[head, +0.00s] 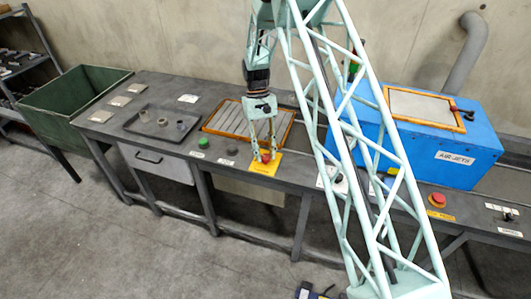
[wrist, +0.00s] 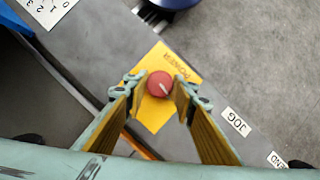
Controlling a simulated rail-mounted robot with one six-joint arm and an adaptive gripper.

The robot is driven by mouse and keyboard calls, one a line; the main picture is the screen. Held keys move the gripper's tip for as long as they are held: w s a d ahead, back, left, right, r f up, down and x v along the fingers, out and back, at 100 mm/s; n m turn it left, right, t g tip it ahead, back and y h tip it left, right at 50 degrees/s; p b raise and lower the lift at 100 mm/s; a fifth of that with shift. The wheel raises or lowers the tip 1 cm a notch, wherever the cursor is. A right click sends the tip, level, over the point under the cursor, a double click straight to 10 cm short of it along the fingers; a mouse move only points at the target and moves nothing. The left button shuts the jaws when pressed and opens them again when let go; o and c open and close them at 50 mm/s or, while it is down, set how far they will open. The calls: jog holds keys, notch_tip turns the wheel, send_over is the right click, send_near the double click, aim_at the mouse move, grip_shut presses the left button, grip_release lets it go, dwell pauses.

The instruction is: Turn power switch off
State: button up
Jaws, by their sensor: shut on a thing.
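The power switch is a round red knob (wrist: 160,84) with a pale pointer mark, on a yellow plate (wrist: 152,118) lettered POWER. The mark slants toward the lower right in the wrist view. In the head view the red knob (head: 265,158) shows low between my fingertips, above the yellow plate (head: 266,169) at the bench's front edge. My gripper (head: 265,152) points down over it. In the wrist view my gripper (wrist: 158,88) has a finger on each side of the knob and is shut on it.
A green button (head: 203,143) and a dark button (head: 231,150) sit left of the switch. An orange-framed grate (head: 240,122) lies behind it. A blue AIR JETS box (head: 455,135) and another red button (head: 437,199) stand to the right. A tray (head: 162,124) lies left.

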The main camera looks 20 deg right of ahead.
jog(key=shift+n+h, duration=0.4)
jog(key=shift+n, duration=0.7)
jog(key=o, duration=0.8)
jog(key=shift+o, duration=0.2)
jog(key=shift+r, duration=0.1)
jog(key=v, duration=1.1)
jog(key=shift+r, duration=0.35)
jog(key=shift+a, duration=0.1)
